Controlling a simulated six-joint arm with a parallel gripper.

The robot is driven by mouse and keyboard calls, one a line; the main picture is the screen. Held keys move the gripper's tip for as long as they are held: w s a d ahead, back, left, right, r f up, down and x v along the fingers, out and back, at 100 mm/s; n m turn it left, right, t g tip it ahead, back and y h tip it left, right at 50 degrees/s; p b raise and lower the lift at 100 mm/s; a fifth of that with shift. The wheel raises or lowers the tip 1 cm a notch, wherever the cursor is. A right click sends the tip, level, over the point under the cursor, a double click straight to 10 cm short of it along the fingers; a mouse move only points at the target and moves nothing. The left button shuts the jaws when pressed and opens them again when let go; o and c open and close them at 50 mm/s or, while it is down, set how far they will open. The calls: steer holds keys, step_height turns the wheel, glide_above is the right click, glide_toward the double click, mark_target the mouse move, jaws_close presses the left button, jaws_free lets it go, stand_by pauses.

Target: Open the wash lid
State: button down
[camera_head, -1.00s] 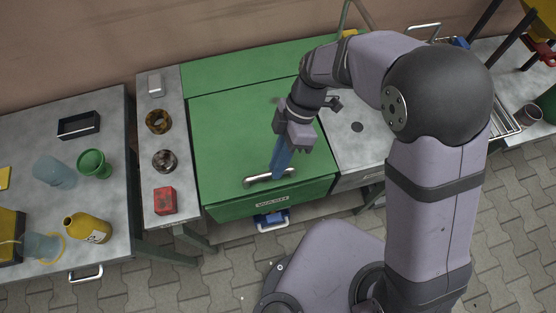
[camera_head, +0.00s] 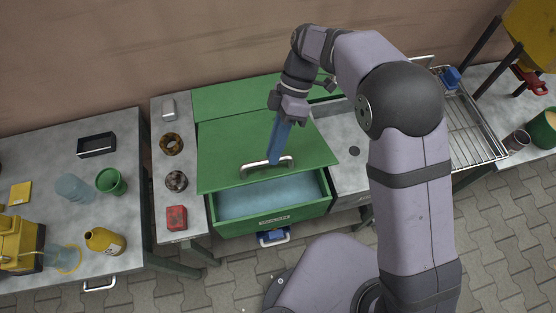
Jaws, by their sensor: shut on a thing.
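The green wash lid (camera_head: 225,150) is tilted up, its front edge raised clear of the green wash tub (camera_head: 240,228). Pale blue liquid or lining (camera_head: 265,198) shows through the gap below the lid. A silver bar handle (camera_head: 252,172) sits near the lid's front edge. My gripper (camera_head: 275,160) points down from above with its long blue fingers shut on this handle. The exact grip between the fingertips is too small to see.
On the left strip stand a brown ring (camera_head: 171,144), a dark metal ring part (camera_head: 176,181) and a red block (camera_head: 177,217). A grey worktop (camera_head: 345,180) and wire rack (camera_head: 468,125) lie right. A left table holds a yellow bottle (camera_head: 103,241) and green cup (camera_head: 111,181).

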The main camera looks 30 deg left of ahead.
steer(key=w+a+r+p, duration=0.5)
steer(key=w+r+p, duration=0.1)
steer(key=r+p, duration=0.1)
steer(key=shift+a, duration=0.3)
stand_by(0.5)
steer(key=c, duration=1.7)
jaws_free()
steer(key=shift+w+a+f, duration=0.1)
steer(key=shift+w+a, duration=0.05)
steer(key=shift+c, duration=0.2)
steer(key=shift+w+a, duration=0.1)
steer(key=shift+a, duration=0.05)
